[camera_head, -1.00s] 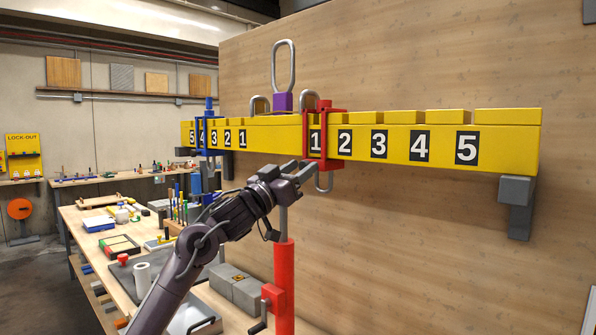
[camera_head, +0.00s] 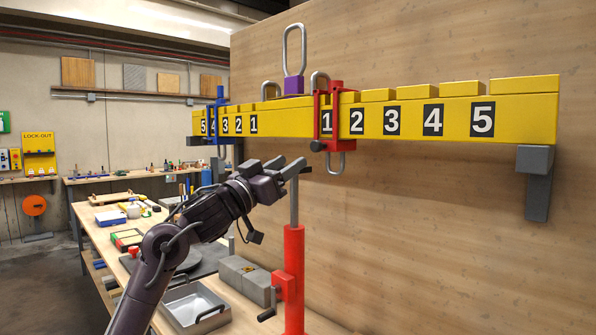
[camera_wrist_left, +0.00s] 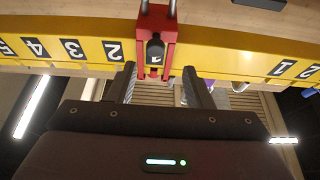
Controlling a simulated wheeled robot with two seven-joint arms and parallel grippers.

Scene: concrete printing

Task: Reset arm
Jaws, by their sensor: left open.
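My left gripper (camera_head: 292,172) is open and empty, below and to the left of a red clamp (camera_head: 337,100) on a yellow numbered beam (camera_head: 290,122). A gap shows between the gripper and the grey loop under the clamp. In the left wrist view, the two dark fingers (camera_wrist_left: 160,90) stand apart with nothing seen between them. The red clamp (camera_wrist_left: 143,22) and the yellow beam (camera_wrist_left: 210,60) are beyond them. The right gripper is not in view.
A blue clamp (camera_head: 219,118) sits on the beam's left part. A purple block (camera_head: 294,85) with a tall metal loop is on top. A red post (camera_head: 294,265) stands below my gripper. A wooden wall (camera_head: 420,240) is behind the beam. A workbench (camera_head: 95,222) holds several items.

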